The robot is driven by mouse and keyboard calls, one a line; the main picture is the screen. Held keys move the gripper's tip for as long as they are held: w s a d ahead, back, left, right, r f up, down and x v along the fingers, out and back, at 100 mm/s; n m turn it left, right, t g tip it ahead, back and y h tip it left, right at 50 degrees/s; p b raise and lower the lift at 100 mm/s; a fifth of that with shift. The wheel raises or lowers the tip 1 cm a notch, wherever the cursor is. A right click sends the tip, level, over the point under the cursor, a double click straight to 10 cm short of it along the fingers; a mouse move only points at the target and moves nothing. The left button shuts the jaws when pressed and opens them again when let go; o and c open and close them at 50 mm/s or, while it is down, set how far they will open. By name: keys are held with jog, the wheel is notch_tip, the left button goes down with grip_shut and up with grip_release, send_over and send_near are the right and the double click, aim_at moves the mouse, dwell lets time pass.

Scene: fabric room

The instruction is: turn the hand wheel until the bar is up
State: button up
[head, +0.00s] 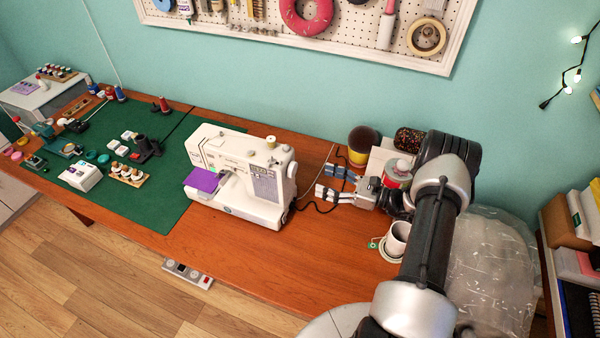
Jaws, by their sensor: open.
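A white sewing machine (241,176) stands on the wooden table, right of the green mat. Its hand wheel (291,170) is a small light disc at the right end of the machine. The bar is too small to make out near the needle area, where a purple cloth (203,180) lies on the machine's bed. My gripper (327,182) is open and empty, just right of the machine. Its fingers point left toward the hand wheel, with a visible gap between them and it.
A dark cord runs by the machine's right side. Behind my gripper are a round dark-topped pot (363,142) and a patterned container (408,139). A white mug (397,236) stands near my arm. The green mat (165,205) holds several small items. Bare table lies in front of my gripper.

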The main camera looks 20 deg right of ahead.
aim_at(295, 171)
jog(key=x, duration=0.9)
jog(key=shift+w+a, duration=0.1)
jog(key=shift+c, duration=0.3)
jog(key=c, duration=1)
jog(key=shift+f+n+b, duration=0.1)
jog(key=shift+n+b, duration=0.3)
jog(key=shift+b, duration=0.2)
